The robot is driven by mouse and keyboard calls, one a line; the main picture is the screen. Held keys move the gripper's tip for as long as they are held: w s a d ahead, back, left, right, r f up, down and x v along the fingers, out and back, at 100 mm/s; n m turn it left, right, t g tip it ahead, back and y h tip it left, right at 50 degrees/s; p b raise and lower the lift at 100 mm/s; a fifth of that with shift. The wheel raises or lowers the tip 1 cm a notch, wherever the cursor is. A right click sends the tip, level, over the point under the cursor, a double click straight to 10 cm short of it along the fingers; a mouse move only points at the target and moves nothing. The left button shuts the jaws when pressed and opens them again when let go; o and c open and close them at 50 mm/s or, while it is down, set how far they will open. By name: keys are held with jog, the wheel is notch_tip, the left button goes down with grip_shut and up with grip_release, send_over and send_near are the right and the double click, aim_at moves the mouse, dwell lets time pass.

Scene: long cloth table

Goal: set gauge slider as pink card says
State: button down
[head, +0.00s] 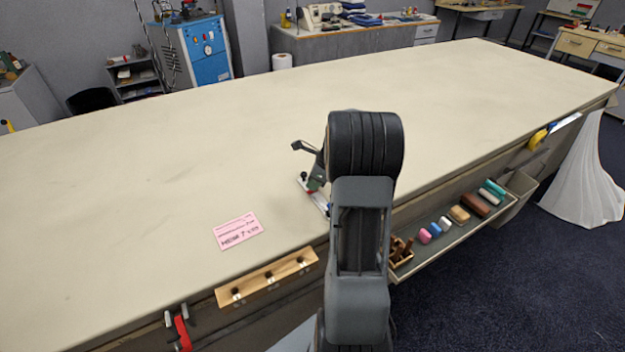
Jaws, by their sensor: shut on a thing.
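The pink card (238,231) lies flat on the table left of my arm. Its small print is hard to read; the large line seems to end in "7 cm". The gauge (322,204), a narrow pale strip with some red on it, lies on the table, partly hidden behind my arm. My gripper (313,186) is down at the gauge's far end, shut on the gauge slider. My arm hides much of the gripper, and the slider and the gauge's marks are too small to make out.
The long cloth table (150,190) is mostly bare. A wooden strip with dark knobs (268,278) is at its front edge. A tray of spools and several coloured pieces (440,246) hangs along the front side. A red strap (183,332) hangs at lower left.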

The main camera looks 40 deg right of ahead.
jog(key=shift+s, duration=0.55)
jog(key=c, duration=1)
grip_release()
jog(key=shift+a, duration=0.1)
jog(key=shift+c, duration=0.2)
jog(key=shift+r, duration=0.1)
jog(key=v, duration=1.3)
jog(key=shift+r, duration=0.35)
